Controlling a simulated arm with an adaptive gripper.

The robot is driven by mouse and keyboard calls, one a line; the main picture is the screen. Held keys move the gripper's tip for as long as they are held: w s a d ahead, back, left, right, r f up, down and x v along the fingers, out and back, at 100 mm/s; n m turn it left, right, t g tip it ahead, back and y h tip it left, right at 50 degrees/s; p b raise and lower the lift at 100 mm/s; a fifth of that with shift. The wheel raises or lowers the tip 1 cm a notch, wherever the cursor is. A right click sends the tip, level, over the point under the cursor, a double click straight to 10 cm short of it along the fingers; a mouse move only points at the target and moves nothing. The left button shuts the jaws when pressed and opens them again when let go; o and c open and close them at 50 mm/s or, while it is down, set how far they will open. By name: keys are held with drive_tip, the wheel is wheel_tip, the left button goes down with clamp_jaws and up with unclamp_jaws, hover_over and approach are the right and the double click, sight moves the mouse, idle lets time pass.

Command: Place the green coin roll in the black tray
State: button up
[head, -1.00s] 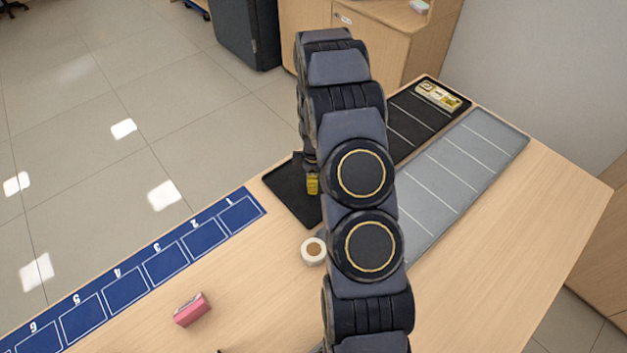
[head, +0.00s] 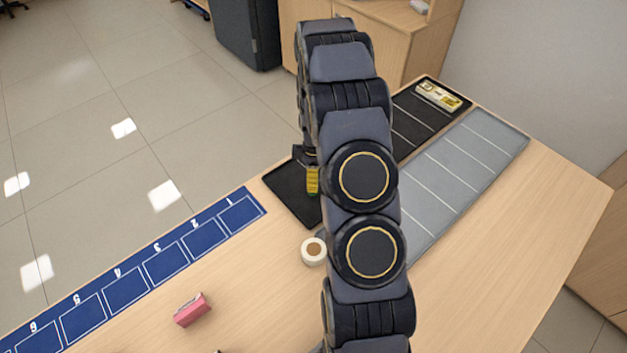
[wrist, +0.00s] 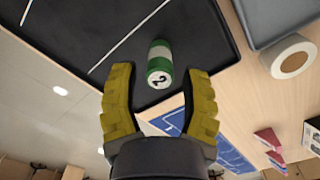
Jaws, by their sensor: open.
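The green coin roll (wrist: 160,68), with white ends and a dark mark like a 2, is in the wrist view, over the black tray (wrist: 75,40). It is just beyond and between the fingertips of my gripper (wrist: 159,72), with gaps on both sides. My gripper's yellow fingers are spread open. I cannot tell whether the roll rests fully on the tray. In the head view the black tray (head: 285,190) is partly hidden behind my arm, one yellow finger of my gripper (head: 313,181) shows over it, and the roll is hidden.
A grey lined tray (head: 455,165) lies beside the black one. A white tape-like ring (head: 313,251), a pink block (head: 192,310) and a blue numbered strip (head: 165,262) are on the wooden counter. A yellow-and-white bundle (head: 438,95) lies at the black tray's far end.

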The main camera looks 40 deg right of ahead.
wheel_tip(320, 180, up, 9)
drive_tip(key=shift+r, duration=0.2)
drive_tip(key=s+a+r+m, duration=0.2)
drive_tip(key=s+a+r, duration=0.1)
drive_tip(key=a+r, duration=0.35)
drive_tip(key=s+a+r+m, duration=0.2)
drive_tip(key=s+a+r, duration=0.25)
drive_tip(key=a, duration=0.35)
drive_tip(key=s+a+r+m, duration=0.2)
drive_tip(key=s+a, duration=0.2)
drive_tip(key=s, duration=0.4)
drive_tip(key=s+a+r+m+g, duration=0.1)
drive_tip(key=s+a+r+m, duration=0.2)
drive_tip(key=s+a, duration=0.2)
drive_tip(key=s, duration=0.3)
drive_tip(key=shift+s+g, duration=0.25)
drive_tip(key=shift+g, duration=0.05)
